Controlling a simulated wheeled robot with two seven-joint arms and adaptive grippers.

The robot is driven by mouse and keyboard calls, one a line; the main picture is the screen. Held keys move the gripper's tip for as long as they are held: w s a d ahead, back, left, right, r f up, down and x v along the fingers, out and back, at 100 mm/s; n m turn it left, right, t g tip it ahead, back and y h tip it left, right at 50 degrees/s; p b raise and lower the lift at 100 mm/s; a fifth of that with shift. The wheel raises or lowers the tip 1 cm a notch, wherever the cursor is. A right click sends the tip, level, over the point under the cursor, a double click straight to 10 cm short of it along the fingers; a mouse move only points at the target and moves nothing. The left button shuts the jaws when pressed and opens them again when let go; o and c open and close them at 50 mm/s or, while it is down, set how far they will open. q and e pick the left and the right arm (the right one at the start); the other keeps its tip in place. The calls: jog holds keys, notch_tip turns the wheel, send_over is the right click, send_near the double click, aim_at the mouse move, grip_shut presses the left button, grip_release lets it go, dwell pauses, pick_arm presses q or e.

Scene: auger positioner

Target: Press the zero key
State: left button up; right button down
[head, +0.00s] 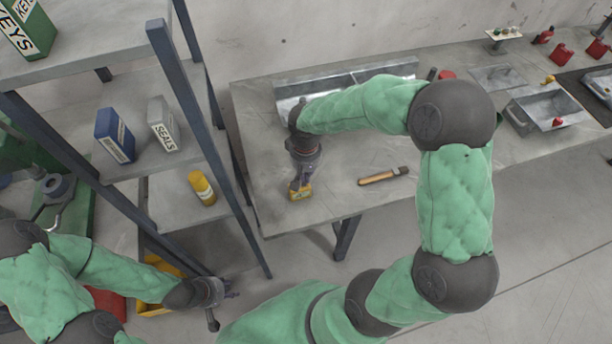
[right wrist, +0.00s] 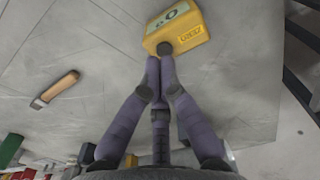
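A small yellow instrument (head: 301,194) sits on the grey workbench near its left front corner. In the right wrist view the yellow instrument (right wrist: 202,44) shows a pale display, a ZERO label and a round dark key (right wrist: 164,48). My right gripper (head: 301,184) points down at the instrument from above. In the right wrist view the fingertips of my right gripper (right wrist: 160,62) are together, with nothing between them, right at the dark key; whether they touch it I cannot tell. My left gripper (head: 226,291) is low at the left, away from the bench; its fingers are too small to read.
A wooden-handled brush (head: 383,176) lies on the bench (head: 262,213) right of the instrument. A metal trough (head: 345,79) is behind. A shelf rack (head: 185,90) with a yellow can (head: 201,188) stands close on the left. Bench around the instrument is clear.

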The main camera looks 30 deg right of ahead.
notch_tip(320, 180, up, 12)
jog(key=p, duration=0.2)
jog(key=shift+w, duration=0.15)
dwell(0.8)
